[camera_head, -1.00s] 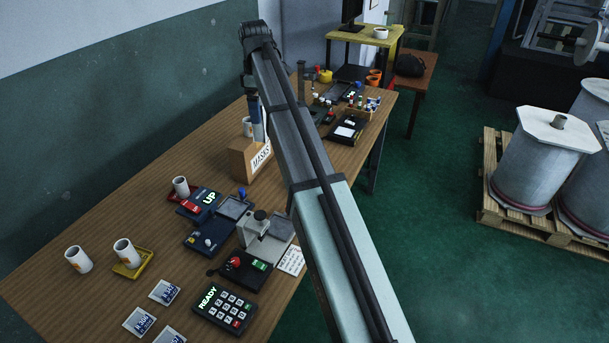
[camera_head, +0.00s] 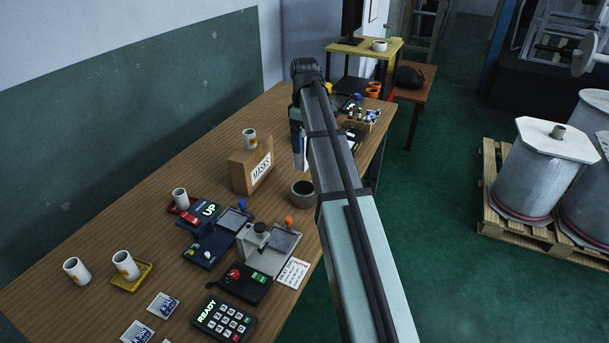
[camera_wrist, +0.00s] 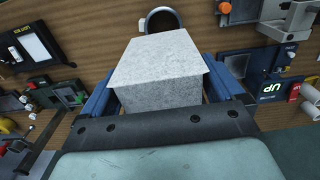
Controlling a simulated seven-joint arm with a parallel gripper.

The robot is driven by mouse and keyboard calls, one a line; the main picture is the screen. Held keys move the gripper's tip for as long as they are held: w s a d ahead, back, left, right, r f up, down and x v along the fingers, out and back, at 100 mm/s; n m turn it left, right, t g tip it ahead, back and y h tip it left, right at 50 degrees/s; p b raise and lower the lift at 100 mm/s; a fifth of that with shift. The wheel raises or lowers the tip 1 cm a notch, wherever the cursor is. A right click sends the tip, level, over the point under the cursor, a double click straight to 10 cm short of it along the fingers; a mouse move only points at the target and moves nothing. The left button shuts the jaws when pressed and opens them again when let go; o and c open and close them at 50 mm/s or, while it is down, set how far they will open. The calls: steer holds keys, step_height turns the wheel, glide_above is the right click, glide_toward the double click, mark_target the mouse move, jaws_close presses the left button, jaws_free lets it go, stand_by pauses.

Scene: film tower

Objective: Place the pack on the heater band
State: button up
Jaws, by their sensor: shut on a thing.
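The pack (camera_wrist: 160,65) is a pale grey, speckled block. My gripper (camera_wrist: 160,88) is shut on it, with a blue finger on each side. In the head view the white pack (camera_head: 299,156) hangs below the gripper (camera_head: 297,140), partly behind my arm. The heater band looks to be the dark, open ring (camera_head: 302,193) standing on the table in front of the MASKS box's right side. In the wrist view the ring (camera_wrist: 163,14) shows just beyond the pack, partly hidden by it. The pack is apart from the ring in the head view.
The MASKS box (camera_head: 251,172) stands left of the ring. A grey press (camera_head: 262,245), a blue device with an UP display (camera_head: 207,247) and a keypad (camera_head: 224,318) lie nearer. Small parts and trays (camera_head: 362,118) sit at the far end. Bare wood (camera_head: 150,215) is at left.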

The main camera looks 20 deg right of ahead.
mark_target(304, 161)
steer(key=shift+f, duration=4.55)
steer(key=shift+f, duration=0.15)
steer(key=o, duration=0.9)
step_height(304, 161, up, 12)
steer(key=shift+r, duration=0.15)
